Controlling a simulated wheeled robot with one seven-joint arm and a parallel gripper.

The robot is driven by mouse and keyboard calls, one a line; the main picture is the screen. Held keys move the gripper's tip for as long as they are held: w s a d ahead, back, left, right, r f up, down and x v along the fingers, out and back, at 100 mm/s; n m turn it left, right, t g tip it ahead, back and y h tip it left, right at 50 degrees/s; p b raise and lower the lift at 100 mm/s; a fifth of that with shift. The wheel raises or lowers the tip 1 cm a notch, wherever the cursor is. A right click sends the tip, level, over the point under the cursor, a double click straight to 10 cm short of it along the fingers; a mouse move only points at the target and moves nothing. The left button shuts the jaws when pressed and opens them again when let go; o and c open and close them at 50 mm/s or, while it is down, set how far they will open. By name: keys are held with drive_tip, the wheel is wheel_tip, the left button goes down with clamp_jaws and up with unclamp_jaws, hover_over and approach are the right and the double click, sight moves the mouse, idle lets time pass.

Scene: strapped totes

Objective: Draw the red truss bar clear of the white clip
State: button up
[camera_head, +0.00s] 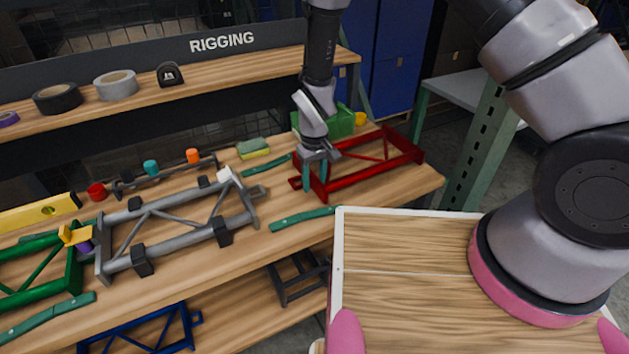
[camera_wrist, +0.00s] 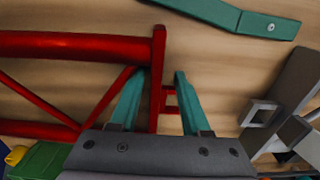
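The red truss bar (camera_head: 372,175) lies on the right part of the wooden bench, with a clear gap from the white clip (camera_head: 228,174). The white clip sits at the right end of the grey truss (camera_head: 180,228). I cannot make it out in the wrist view. My gripper (camera_head: 315,188) points down at the red truss's left end. In the wrist view, the teal fingers of my gripper (camera_wrist: 160,82) stand on both sides of the red end plate (camera_wrist: 157,60), with small gaps visible. A short red stub shows by the right finger.
Teal straps (camera_head: 302,218) lie on the bench near the red truss. A green bin (camera_head: 340,122) stands behind it. A green truss (camera_head: 40,270) joins the grey one at a yellow clip (camera_head: 75,236). My wood-topped deck is at front right.

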wheel_tip(320, 180, up, 11)
drive_tip(key=shift+f, duration=0.1)
idle(0.5)
